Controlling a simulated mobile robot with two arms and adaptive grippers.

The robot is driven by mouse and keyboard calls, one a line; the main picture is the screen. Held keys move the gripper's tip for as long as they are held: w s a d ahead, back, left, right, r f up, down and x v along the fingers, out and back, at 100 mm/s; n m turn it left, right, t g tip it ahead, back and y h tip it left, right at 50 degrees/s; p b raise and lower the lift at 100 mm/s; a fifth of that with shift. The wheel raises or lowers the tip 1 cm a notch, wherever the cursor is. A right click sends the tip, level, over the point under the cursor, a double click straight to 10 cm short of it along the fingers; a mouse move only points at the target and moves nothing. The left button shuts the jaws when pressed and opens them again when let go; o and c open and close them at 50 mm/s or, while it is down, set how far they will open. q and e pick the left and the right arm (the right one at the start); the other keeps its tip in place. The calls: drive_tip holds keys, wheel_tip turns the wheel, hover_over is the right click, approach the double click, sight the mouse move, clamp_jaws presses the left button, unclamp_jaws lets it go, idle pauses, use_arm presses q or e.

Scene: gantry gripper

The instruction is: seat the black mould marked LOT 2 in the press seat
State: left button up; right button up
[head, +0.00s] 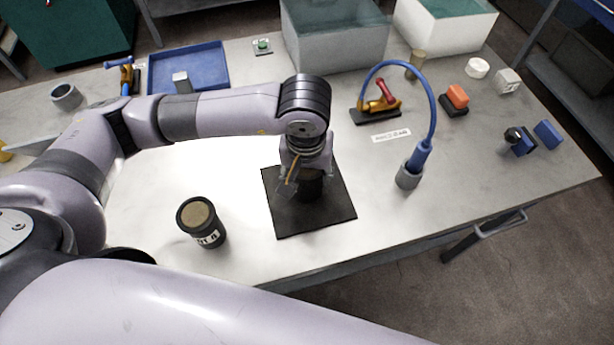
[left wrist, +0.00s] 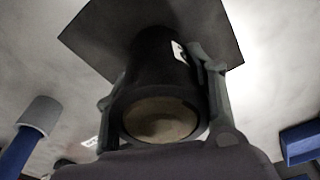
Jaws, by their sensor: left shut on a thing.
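My left gripper (head: 303,180) is shut on a black cylindrical mould (head: 310,188) over a square black mat (head: 335,208). In the left wrist view the mould (left wrist: 160,75) sits between both fingers, its round tan end facing the camera. A white label shows on its side, too small to read. Its far end is against or just above the mat; I cannot tell which. A second black mould (head: 202,222) stands upright to the left, its white label only partly readable. I cannot identify the press seat for certain. My right gripper is not in view.
A grey ring (head: 66,97) stands at the far left, near a blue tray (head: 205,65). A grey holder (head: 408,177) with a blue cable plug stands right of the mat. A red-handled clamp (head: 380,102) and glass tanks (head: 335,40) are behind. The front bench is mostly clear.

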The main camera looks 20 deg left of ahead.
use_arm(q)
drive_tip(key=c, duration=0.4)
drive_tip(key=shift+r, duration=0.15)
drive_tip(key=shift+w+r, duration=0.1)
drive_tip(key=shift+r, duration=0.45)
wheel_tip(320, 180, up, 19)
drive_tip(key=b, duration=0.3)
drive_tip(key=a+f, duration=0.2)
drive_tip(key=f, duration=0.2)
drive_tip(key=w+a+f+m, duration=0.1)
drive_tip(key=a+f, duration=0.2)
drive_tip(key=a+f+m, duration=0.1)
drive_tip(key=a+f, duration=0.1)
drive_tip(key=f, duration=0.2)
drive_tip(key=shift+w+a+f, duration=0.25)
drive_tip(key=shift+f, duration=0.05)
